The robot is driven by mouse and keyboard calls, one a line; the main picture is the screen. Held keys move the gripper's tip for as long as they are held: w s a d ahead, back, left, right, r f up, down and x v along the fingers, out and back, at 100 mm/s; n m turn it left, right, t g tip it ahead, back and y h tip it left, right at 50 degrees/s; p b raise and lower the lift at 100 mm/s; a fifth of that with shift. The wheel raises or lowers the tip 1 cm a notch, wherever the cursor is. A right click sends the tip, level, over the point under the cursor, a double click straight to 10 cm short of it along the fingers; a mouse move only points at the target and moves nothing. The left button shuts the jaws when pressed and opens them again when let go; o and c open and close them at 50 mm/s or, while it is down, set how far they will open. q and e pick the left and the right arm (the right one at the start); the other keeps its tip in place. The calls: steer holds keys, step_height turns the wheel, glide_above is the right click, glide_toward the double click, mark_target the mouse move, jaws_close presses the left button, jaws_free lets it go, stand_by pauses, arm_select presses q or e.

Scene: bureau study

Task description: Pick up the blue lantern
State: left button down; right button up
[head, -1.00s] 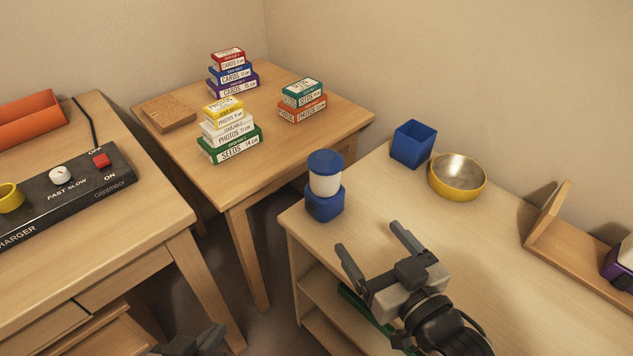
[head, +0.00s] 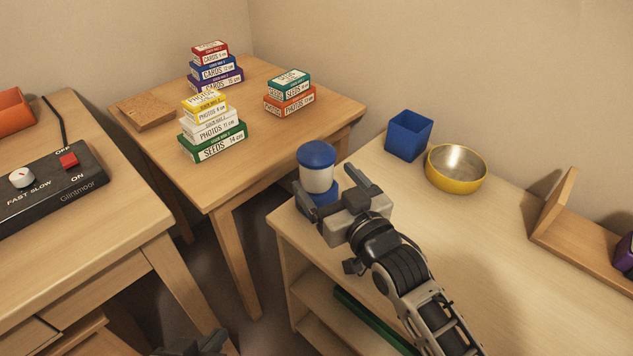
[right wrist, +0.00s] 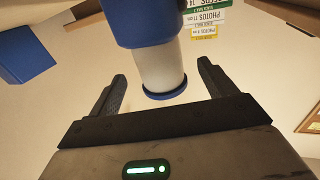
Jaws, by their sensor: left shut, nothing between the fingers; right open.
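The blue lantern (head: 317,166), with a blue cap, a pale white middle and a blue base, stands upright at the near left corner of the right-hand table. My right gripper (head: 325,178) is open, its fingers pointing at the lantern and flanking it in the head view. In the right wrist view the lantern (right wrist: 160,60) appears upside down between the open fingers (right wrist: 162,72); no finger visibly touches it. The gripper hides part of its base in the head view. My left gripper (head: 200,344) is shut and empty at the bottom edge, partly cut off.
The right-hand table (head: 470,260) also bears a blue square cup (head: 409,136), a yellow bowl (head: 456,168) and a wooden bookend (head: 560,215). Stacked boxes (head: 213,130) stand on the back table.

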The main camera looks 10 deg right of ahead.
steer(key=x, duration=0.4)
steer(key=shift+b, duration=0.35)
steer(key=shift+w+a, duration=0.1)
steer(key=shift+w, duration=0.25)
steer(key=shift+r, duration=0.1)
steer(key=c, duration=1.3)
arm_select(q)
steer(key=shift+w+d+f, duration=0.15)
steer(key=shift+f, duration=0.6)
arm_select(e)
steer(key=shift+o, duration=0.2)
